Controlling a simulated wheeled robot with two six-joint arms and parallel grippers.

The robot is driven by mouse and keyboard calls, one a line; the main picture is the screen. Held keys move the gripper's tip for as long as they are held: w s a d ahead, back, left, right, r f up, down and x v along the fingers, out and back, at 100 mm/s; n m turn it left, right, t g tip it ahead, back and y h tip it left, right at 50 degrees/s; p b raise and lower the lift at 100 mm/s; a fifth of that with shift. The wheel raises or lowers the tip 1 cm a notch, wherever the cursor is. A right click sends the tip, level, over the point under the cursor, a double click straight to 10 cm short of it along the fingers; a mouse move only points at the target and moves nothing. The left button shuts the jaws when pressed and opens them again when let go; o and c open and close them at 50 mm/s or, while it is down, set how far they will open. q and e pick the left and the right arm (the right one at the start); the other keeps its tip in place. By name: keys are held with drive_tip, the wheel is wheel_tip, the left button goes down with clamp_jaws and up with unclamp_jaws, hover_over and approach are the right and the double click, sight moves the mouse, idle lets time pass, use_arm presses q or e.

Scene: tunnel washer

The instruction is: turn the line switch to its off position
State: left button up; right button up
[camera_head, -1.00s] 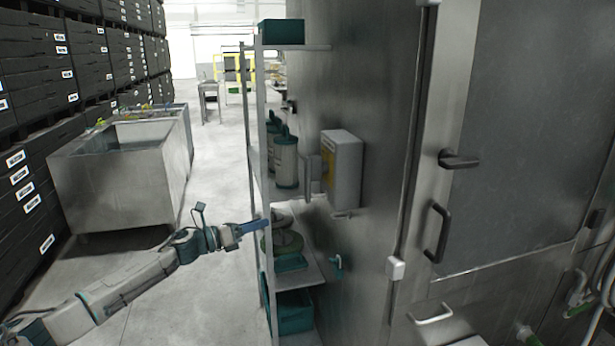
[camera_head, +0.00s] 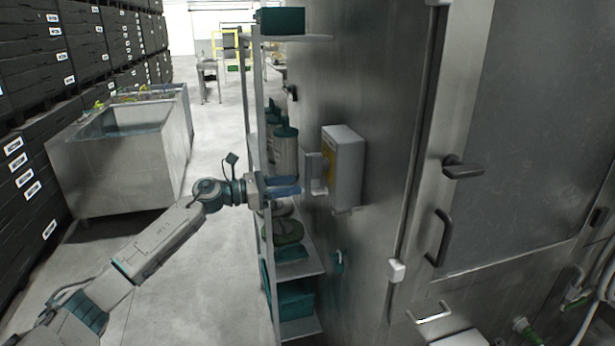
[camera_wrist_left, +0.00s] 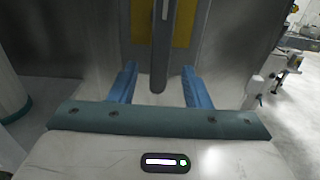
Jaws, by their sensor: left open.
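The line switch is a pale grey box (camera_head: 347,170) with a yellow plate, fixed to the steel wall of the washer. A grey lever (camera_head: 315,172) stands out from its left side and hangs downward. My left gripper (camera_head: 287,186) is beside the lever's lower part, with blue fingers pointing at the switch. In the left wrist view the lever (camera_wrist_left: 157,45) hangs in front of the yellow plate (camera_wrist_left: 178,25). Its rounded lower end lies between the open fingers (camera_wrist_left: 159,72), with space on both sides. My right gripper is not in view.
A narrow shelf rack (camera_head: 305,265) with canisters (camera_head: 285,150) and teal bins stands beside and behind my left gripper. Door handles (camera_head: 440,238) are on the washer front at the right. A steel tub (camera_head: 110,165) stands at the left. The floor between tub and rack is clear.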

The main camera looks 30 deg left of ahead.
sight(306, 183)
use_arm(q)
drive_tip(key=p+x, duration=0.1)
drive_tip(key=x, duration=0.2)
drive_tip(key=shift+w+d+r+p, duration=0.1)
drive_tip(key=shift+r+p, duration=0.15)
drive_tip(key=shift+p, duration=0.15)
drive_tip(key=shift+f+p+x, duration=0.2)
drive_tip(key=shift+p+x, duration=0.25)
drive_tip(key=shift+x, duration=0.6)
clamp_jaws()
